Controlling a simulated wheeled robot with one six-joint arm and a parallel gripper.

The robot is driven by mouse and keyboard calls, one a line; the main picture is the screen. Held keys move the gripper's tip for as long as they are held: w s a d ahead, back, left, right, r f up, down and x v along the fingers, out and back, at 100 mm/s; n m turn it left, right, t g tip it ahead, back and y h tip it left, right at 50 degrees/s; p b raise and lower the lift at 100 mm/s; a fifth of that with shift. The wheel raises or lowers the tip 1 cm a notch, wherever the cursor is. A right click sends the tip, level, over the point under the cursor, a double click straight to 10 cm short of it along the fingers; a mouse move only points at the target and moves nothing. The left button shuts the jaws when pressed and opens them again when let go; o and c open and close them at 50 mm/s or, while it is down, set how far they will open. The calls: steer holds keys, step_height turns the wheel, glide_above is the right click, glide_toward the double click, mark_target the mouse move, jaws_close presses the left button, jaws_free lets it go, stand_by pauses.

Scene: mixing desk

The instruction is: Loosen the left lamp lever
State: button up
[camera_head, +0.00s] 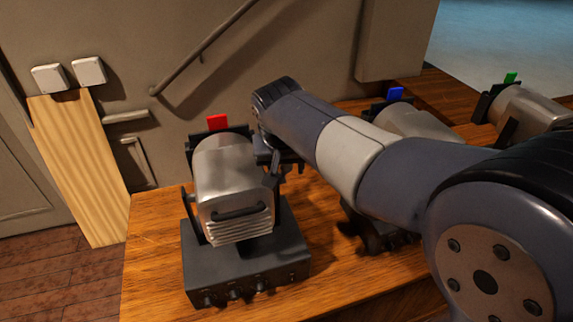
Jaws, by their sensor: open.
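The left lamp (228,175) is a silver cylinder with a red tab (217,122) on top, held in a dark yoke on a black base box (245,263). My gripper (283,165) is at the right side of this lamp, close against the yoke's upper right part. It is open, but its fingers are small, dark and partly merged with the yoke. The lever on that side cannot be told apart clearly from the gripper and yoke. I cannot tell whether the gripper touches it.
A middle lamp (415,121) with a blue tab (396,93) is partly hidden behind my arm. A right lamp (532,108) has a green tab (510,77). The wooden desk (150,240) is bare left of the left lamp. A wooden board (80,165) leans at the wall.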

jaws_close()
stand_by(0.4)
